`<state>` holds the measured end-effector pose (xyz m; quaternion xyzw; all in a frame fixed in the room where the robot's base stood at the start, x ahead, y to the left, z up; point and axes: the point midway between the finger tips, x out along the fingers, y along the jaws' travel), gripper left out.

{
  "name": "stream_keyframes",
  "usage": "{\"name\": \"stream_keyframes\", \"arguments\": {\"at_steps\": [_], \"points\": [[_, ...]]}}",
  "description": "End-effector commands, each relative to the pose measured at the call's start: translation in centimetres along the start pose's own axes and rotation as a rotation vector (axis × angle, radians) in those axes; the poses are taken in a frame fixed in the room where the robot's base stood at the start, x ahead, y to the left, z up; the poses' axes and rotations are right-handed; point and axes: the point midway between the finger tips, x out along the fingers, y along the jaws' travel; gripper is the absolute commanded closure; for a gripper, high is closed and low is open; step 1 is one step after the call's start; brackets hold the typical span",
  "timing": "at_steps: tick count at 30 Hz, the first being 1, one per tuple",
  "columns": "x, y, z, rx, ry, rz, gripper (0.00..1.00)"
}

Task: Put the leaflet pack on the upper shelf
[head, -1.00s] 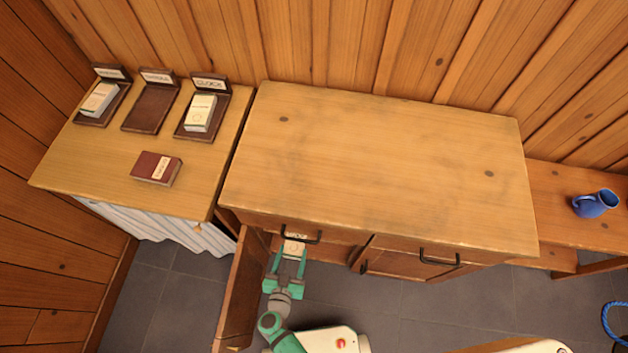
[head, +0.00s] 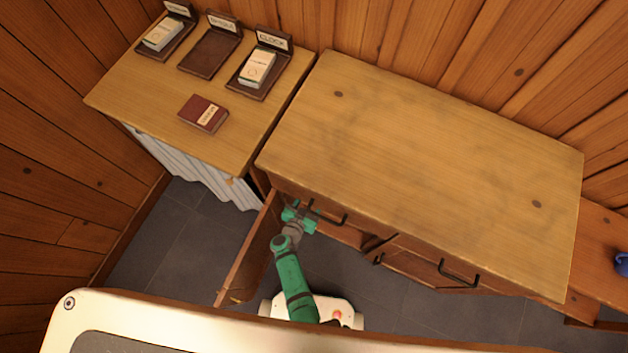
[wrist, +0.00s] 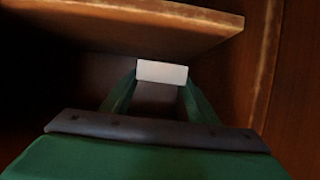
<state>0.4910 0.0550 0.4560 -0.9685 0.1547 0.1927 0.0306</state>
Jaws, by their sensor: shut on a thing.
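The leaflet pack shows as a small white block (wrist: 162,71) between my fingertips in the wrist view; in the head view it is hidden under the cabinet top. My gripper (wrist: 160,82) is shut on it, inside the dark cabinet opening. In the head view my green gripper (head: 300,212) is at the cabinet's front left, its fingertips hidden. A wooden shelf board (wrist: 130,25) crosses the top of the wrist view, above the pack in the picture. I cannot tell whether the pack touches any surface.
The open cabinet door (head: 248,250) stands left of my arm. The wooden cabinet top (head: 430,170) is bare. A side table (head: 130,85) at left holds a dark red box (head: 203,113) and labelled stands, two with white packs, the middle one empty.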

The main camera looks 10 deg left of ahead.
Motion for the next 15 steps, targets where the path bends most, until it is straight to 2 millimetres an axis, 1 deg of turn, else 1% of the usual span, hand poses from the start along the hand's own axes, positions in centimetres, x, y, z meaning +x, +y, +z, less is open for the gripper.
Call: {"name": "stream_keyframes", "arguments": {"at_steps": [1,3,12,15], "points": [[0.7,-0.3,0.2,-0.002,0.001,0.000,0.72],[1.3,-0.4,0.7,-0.002,0.000,0.000,0.72],[2.5,-0.8,1.3,-0.002,0.002,-0.001,0.72],[3.2,-1.0,2.0,-0.003,0.000,-0.001,0.72]]}}
